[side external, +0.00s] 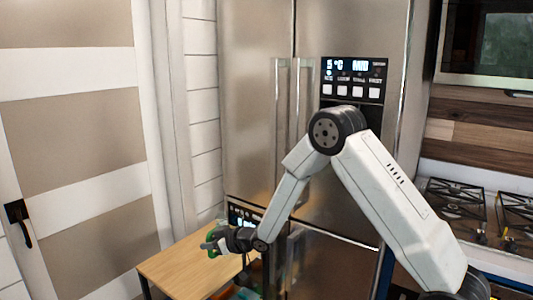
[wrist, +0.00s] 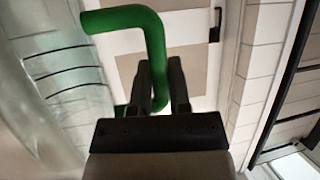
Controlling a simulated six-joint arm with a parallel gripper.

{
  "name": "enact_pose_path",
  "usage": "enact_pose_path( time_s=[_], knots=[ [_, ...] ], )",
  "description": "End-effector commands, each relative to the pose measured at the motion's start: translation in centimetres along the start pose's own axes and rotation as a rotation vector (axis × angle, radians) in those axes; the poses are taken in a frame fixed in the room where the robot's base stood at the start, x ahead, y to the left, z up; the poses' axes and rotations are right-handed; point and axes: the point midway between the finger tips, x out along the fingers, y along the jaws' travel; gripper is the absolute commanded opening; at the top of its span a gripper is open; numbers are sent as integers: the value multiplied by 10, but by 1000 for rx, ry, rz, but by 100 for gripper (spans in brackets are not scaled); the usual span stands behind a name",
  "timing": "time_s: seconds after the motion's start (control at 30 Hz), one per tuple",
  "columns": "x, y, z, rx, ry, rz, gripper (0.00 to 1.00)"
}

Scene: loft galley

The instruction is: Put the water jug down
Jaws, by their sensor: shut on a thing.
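The water jug (wrist: 62,85) has a clear ribbed body at the left of the wrist view and a green handle (wrist: 125,18). My gripper (wrist: 161,78) is shut on the handle's long straight part, with a finger on either side. In the side view my gripper (side external: 222,243) holds the green handle (side external: 211,246) over the wooden table. The clear body is hard to make out there, and I cannot tell whether it touches the tabletop.
The wooden table (side external: 180,270) has bare top at its left and front. A steel fridge (side external: 255,120) stands behind it. A white and beige door (side external: 75,130) is at left. A gas stove (side external: 460,205) is at right. Small coloured things (side external: 246,293) show low beside the table.

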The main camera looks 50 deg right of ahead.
Motion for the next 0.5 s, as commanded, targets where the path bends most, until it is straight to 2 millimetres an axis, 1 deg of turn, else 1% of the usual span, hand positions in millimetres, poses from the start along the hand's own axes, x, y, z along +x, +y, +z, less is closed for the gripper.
enact_pose_path(
  time_s=[0.17,0.27,0.5],
  knots=[
    [10,2,0,0,1,0,0],
    [20,4,1,0,0,0,0],
    [52,11,2,-1,0,0,0]
  ],
)
